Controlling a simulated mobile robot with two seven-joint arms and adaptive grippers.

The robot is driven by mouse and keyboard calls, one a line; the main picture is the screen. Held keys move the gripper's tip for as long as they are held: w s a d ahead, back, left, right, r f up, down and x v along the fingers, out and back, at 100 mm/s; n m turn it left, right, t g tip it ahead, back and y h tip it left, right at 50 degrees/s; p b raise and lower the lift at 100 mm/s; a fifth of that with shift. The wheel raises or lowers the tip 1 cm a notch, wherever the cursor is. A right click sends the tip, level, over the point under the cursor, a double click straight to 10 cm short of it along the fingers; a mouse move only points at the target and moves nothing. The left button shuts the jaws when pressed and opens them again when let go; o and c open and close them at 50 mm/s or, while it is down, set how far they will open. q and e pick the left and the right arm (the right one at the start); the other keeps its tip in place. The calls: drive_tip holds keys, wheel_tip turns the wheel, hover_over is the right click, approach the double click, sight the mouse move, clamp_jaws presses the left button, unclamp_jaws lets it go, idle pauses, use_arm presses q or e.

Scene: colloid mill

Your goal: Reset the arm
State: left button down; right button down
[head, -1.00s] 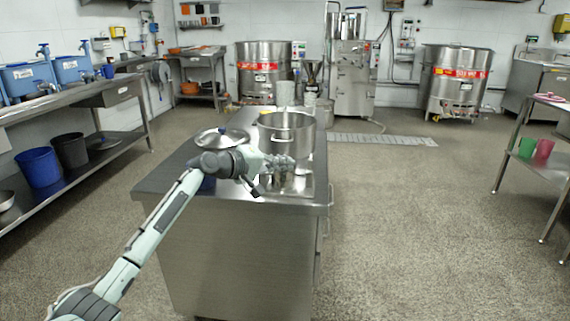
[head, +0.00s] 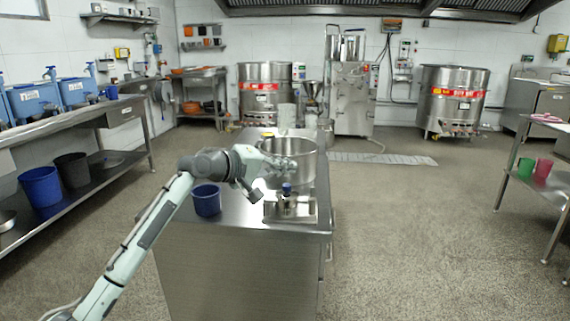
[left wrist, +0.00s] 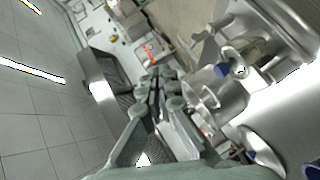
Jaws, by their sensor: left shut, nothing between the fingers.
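My left arm comes in from the lower left in the head view. Its gripper (head: 284,164) is over the steel counter (head: 240,214), in front of the large steel pot (head: 305,157) and overlapping its near side in the picture. In the left wrist view the fingers (left wrist: 162,92) are together with nothing between them. My right gripper is not in view.
Below the gripper, a steel tray (head: 305,216) holds a small metal item with a blue top (head: 287,188). A blue cup (head: 207,200) stands left of it.

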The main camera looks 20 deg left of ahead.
use_arm(q)
drive_tip(key=s+f+m+g+y, duration=0.15)
drive_tip(key=s+f, duration=0.25)
drive_tip(key=f, duration=0.8)
drive_tip(key=s+a+f+m+g+y, duration=0.15)
drive_tip(key=s+f, duration=0.35)
drive_tip(key=f, duration=0.7)
drive_tip(key=s+f+m+g+y, duration=0.15)
drive_tip(key=s+f, duration=0.25)
drive_tip(key=f, duration=0.8)
drive_tip(key=s+f+m+g+y, duration=0.1)
drive_tip(key=s+f+m+g, duration=0.1)
drive_tip(key=s+f, duration=0.5)
drive_tip(key=s+f+m+g+y, duration=0.1)
drive_tip(key=s+f+m+g, duration=0.1)
drive_tip(key=s+f, duration=0.6)
drive_tip(key=s+f+m+g+y, duration=0.1)
drive_tip(key=s+f, duration=0.6)
drive_tip(key=s, duration=0.9)
drive_tip(key=shift+s+d+f+m+g+y, duration=0.2)
drive_tip(key=shift+f+m+g+y, duration=0.15)
drive_tip(key=shift+m+g, duration=0.4)
drive_tip(key=c, duration=2.2)
unclamp_jaws()
drive_tip(key=shift+w, duration=0.1)
